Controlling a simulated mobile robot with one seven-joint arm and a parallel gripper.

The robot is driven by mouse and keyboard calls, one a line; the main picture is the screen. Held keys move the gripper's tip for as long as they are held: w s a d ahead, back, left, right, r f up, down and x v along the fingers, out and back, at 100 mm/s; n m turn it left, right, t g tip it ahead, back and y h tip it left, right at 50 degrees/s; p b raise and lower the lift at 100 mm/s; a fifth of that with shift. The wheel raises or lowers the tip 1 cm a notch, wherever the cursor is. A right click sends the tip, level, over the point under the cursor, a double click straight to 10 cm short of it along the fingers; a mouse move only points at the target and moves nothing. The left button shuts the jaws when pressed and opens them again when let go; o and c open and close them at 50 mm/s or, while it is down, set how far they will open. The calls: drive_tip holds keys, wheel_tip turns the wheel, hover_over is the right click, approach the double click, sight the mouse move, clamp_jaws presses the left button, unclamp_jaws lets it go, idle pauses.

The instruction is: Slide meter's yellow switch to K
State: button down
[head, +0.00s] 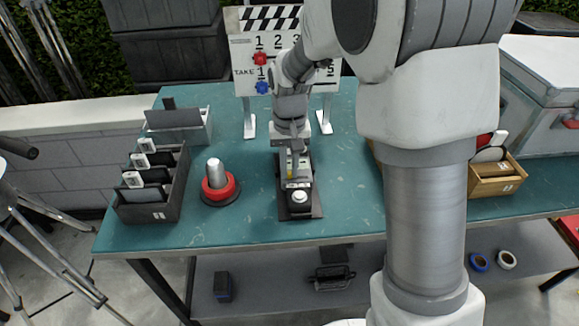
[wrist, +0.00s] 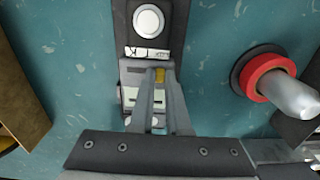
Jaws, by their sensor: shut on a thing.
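The meter (head: 299,207) is a dark, narrow device with a white round dome, lying on the teal table. In the wrist view the meter (wrist: 131,40) has its dome at the top and a pale panel below. A white label (wrist: 150,54) with dark lettering, a K seemingly among it, lies between dome and panel. My gripper (wrist: 161,80) points down and is shut on the switch. In the head view my gripper (head: 293,168) covers much of the meter, and the switch is hard to make out.
A red-ringed stand with a grey metal cylinder (head: 215,174) stands left of the meter. A dark slotted box (head: 155,210) is farther left; a wooden box (head: 497,186) is at right. The clapper board (head: 245,50) stands behind. Teal table around the meter's front is clear.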

sight(307, 177)
drive_tip(key=d, duration=0.4)
idle(0.3)
drive_tip(key=c, duration=0.9)
unclamp_jaws()
wheel_tip(307, 177, up, 18)
drive_tip(key=p, duration=0.3)
drive_tip(key=shift+f+p, duration=0.25)
drive_tip(key=shift+p, duration=0.1)
drive_tip(key=shift+r, duration=0.1)
